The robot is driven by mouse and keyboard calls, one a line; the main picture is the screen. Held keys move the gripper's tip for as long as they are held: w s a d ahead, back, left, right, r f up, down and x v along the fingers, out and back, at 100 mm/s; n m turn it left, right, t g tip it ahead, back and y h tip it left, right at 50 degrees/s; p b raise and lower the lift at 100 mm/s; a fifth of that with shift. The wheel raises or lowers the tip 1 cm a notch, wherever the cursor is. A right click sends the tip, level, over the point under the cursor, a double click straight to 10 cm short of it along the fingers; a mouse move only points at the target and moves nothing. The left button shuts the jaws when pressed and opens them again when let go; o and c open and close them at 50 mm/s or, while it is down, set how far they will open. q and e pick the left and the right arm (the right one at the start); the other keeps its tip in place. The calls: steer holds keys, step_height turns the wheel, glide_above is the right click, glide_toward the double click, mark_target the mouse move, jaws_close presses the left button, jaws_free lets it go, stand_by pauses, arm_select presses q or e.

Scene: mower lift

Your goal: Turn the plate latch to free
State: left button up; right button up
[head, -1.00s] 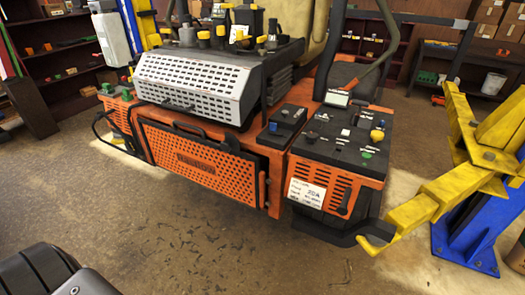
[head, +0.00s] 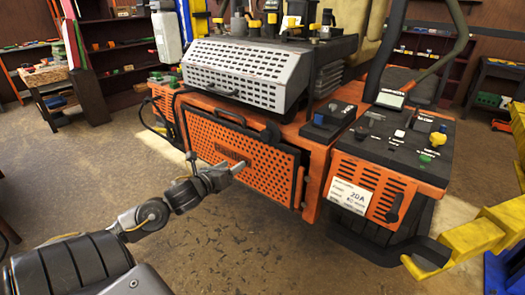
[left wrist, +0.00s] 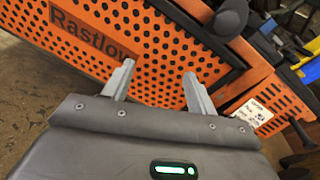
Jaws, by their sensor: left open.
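The orange perforated plate (head: 215,150) is on the front of the mower; its lettering shows in the left wrist view (left wrist: 75,55). A dark knob-like part (head: 271,133) at the plate's upper right corner looks like the plate latch; it also seems to show in the left wrist view (left wrist: 228,20). I cannot tell its turn position. My left gripper (head: 236,168) is in front of the plate, below and left of that part. In the left wrist view its two fingers (left wrist: 158,73) are apart with nothing between them. My right gripper is not in view.
A black control panel (head: 405,140) and a labelled orange side box (head: 365,185) are right of the plate. A yellow lift arm (head: 470,238) reaches in at the lower right.

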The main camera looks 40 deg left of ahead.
mark_target(264, 137)
arm_select(q)
steer(key=s+d+r+m+t+h, duration=0.1)
steer(key=d+r+m+t+h, duration=0.1)
steer(key=d+r+m, duration=0.45)
steer(key=shift+n, duration=0.75)
steer(key=w, duration=0.3)
steer(key=w+a+r+p, duration=0.1)
steer(key=w, duration=0.2)
steer(key=w+p, duration=0.1)
steer(key=w, duration=0.2)
steer(key=shift+w+a+r, duration=0.15)
steer(key=shift+w+a, duration=0.1)
steer(key=shift+a, duration=0.15)
steer(key=shift+w+p, duration=0.3)
steer(key=shift+w, duration=0.25)
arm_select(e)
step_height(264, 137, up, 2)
